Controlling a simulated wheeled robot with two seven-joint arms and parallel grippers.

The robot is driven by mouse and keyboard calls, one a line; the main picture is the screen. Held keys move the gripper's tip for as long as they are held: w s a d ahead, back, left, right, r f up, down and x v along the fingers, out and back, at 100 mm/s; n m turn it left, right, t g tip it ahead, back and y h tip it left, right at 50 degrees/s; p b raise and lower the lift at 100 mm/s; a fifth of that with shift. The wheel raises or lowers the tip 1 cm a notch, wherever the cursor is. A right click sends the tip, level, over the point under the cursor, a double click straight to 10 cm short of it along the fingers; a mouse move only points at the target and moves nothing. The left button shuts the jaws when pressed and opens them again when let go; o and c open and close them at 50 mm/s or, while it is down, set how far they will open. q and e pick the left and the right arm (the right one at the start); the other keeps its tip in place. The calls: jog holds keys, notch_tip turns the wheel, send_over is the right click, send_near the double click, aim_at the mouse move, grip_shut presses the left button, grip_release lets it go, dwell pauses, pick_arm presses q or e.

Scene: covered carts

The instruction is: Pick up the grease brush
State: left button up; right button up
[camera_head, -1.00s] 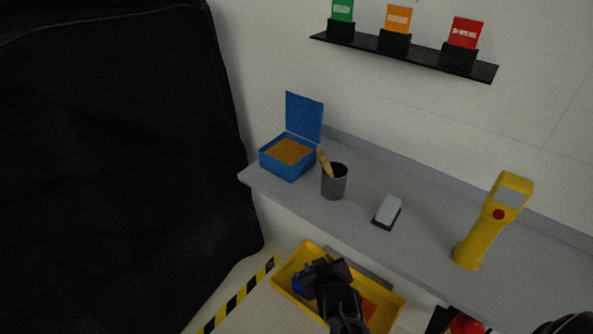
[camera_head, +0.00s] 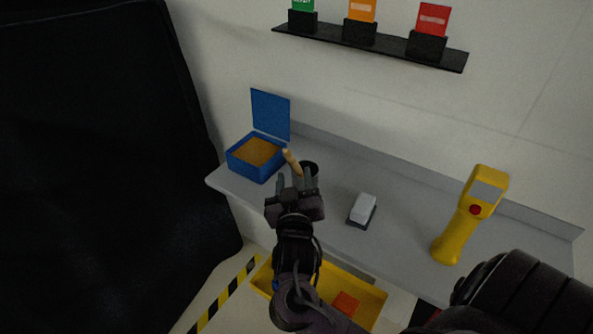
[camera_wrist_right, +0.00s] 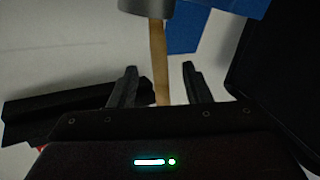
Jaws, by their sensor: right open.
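The grease brush (camera_head: 291,161) stands tilted in a dark grey cup (camera_head: 311,170). Its tan wooden handle sticks out and its lower end is hidden in the cup. My right gripper (camera_head: 295,183) is open in front of the cup and partly covers it in the head view. In the right wrist view the handle (camera_wrist_right: 158,50) runs down between the two open fingers (camera_wrist_right: 160,70), and the cup (camera_wrist_right: 146,8) shows at the top edge. I cannot tell whether a finger touches the handle. My left gripper is not in view.
On the grey shelf (camera_head: 335,225), an open blue box (camera_head: 243,167) stands left of the cup. A grey-white block (camera_head: 363,207) and a yellow handheld device (camera_head: 463,225) stand to the right. A yellow tray (camera_head: 367,300) is below. A black cover (camera_head: 90,170) hangs at left.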

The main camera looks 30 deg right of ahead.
aim_at(294, 167)
jog(key=x, duration=0.2)
jog(key=p+x, duration=0.1)
jog(key=x, duration=0.1)
jog(key=p+x, duration=0.1)
jog(key=x, duration=0.1)
jog(key=shift+w+d+r, duration=0.2)
jog(key=shift+w+r, duration=0.05)
jog(key=shift+r, duration=0.05)
grip_shut()
